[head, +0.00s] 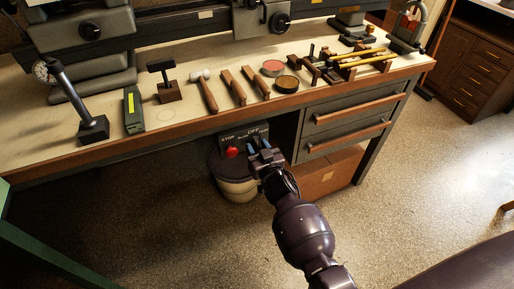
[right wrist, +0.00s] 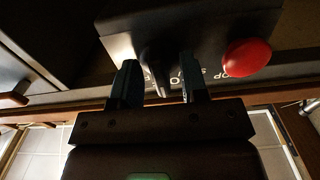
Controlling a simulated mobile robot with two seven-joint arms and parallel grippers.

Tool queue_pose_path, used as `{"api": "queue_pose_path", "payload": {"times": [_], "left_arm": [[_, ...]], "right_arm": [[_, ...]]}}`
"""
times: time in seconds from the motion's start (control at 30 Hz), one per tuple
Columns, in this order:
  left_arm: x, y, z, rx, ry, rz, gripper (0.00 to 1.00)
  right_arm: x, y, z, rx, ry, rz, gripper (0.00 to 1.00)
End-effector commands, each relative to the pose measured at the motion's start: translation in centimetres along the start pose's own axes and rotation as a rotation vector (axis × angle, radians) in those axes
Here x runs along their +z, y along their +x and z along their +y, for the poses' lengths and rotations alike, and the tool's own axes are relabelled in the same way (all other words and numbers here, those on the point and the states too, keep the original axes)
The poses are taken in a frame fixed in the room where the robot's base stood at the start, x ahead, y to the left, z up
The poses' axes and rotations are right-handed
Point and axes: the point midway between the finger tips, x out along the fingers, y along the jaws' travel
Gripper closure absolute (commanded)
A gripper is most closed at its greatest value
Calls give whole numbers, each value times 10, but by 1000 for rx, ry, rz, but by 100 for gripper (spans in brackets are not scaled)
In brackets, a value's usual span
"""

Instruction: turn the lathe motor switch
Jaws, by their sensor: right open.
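The dark motor switch box (head: 241,141) hangs under the bench's front edge, with white lettering that includes STOP and OFF. Its red stop button (head: 232,152) is at the left in the head view and also shows in the right wrist view (right wrist: 247,57). My right gripper (head: 262,150) is at the right part of the box. In the right wrist view my gripper (right wrist: 159,78) is open, with a finger on each side of a dark switch lever (right wrist: 156,66). I cannot tell whether either finger touches it. My left gripper is out of view.
The wooden bench edge (head: 170,128) runs just above the box. A drawer unit (head: 345,125) stands right of my right gripper, with a cardboard-brown box (head: 325,175) below. A pale bucket (head: 237,185) is beneath the switch box. The bench top carries a hammer (head: 207,93) and several other tools.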

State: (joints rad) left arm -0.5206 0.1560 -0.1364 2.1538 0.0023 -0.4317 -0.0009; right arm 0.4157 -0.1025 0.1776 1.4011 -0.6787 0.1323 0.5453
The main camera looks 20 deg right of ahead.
Motion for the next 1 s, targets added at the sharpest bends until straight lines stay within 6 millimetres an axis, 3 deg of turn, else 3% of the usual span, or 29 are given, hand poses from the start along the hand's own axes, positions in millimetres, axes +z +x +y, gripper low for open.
{"api": "queue_pose_path", "payload": {"times": [0.27, 0.53, 1.0], "left_arm": [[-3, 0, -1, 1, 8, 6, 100], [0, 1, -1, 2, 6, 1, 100], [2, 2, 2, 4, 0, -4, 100]], "right_arm": [[0, 1, 0, 0, 0, 0, 60], [0, 1, 0, 0, 0, 0, 100], [1, 0, 0, 0, -99, -1, 100]]}}
